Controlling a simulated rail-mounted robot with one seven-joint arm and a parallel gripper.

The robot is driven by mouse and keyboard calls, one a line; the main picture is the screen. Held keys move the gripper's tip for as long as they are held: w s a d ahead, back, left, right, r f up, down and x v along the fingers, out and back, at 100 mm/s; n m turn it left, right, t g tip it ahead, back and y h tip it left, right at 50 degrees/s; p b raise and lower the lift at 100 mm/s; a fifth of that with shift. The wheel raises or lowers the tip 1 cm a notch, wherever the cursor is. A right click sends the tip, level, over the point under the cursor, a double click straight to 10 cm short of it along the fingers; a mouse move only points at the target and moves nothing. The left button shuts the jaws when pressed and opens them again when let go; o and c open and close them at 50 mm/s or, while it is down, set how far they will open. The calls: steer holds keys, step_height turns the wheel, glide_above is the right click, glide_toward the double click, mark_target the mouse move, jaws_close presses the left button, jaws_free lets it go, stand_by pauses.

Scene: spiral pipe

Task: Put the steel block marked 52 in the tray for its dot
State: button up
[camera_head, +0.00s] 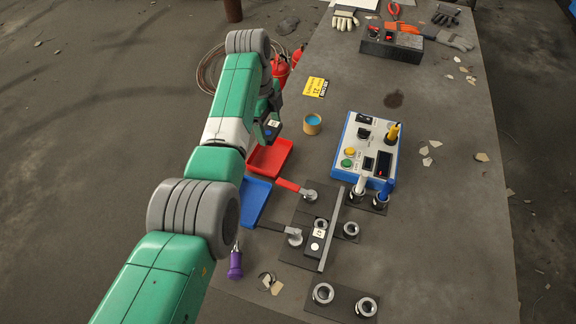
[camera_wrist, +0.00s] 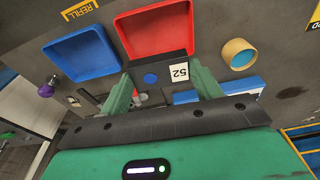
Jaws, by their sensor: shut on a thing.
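My gripper (camera_wrist: 162,76) is shut on the steel block marked 52 (camera_wrist: 150,70), a dark block with a blue dot and a white label reading 52. In the head view the block (camera_head: 272,125) is held in the air, just beyond the red tray (camera_head: 268,156). In the wrist view it overlaps the lower edge of the red tray (camera_wrist: 155,30). The blue tray (camera_head: 251,205) lies beside the red one, closer to the head camera, and also shows in the wrist view (camera_wrist: 82,55). Both trays look empty.
A dark fixture with a bar (camera_head: 332,232) holds another labelled block (camera_head: 317,238). A control box (camera_head: 364,150) stands to the right. A cup with blue contents (camera_head: 312,123) is near the red tray. A purple-handled tool (camera_head: 236,264) lies by the table edge.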

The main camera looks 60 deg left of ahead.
steer(key=b, duration=0.2)
glide_above(271, 159)
steer(key=f, duration=0.6)
steer(key=shift+s+a+f, duration=0.1)
steer(key=shift+a+f, duration=0.15)
steer(key=shift+a, duration=0.05)
steer(key=shift+f+b, duration=0.7)
steer(key=shift+f, duration=1.05)
steer(key=shift+f, duration=0.2)
steer(key=o, duration=1.3)
steer(key=shift+c, duration=0.2)
step_height(271, 159, up, 12)
steer(key=s+a+p, duration=0.1)
steer(key=p, duration=0.2)
steer(key=shift+a+r+p, duration=0.15)
steer(key=shift+a+p, duration=0.05)
steer(key=shift+p, duration=0.15)
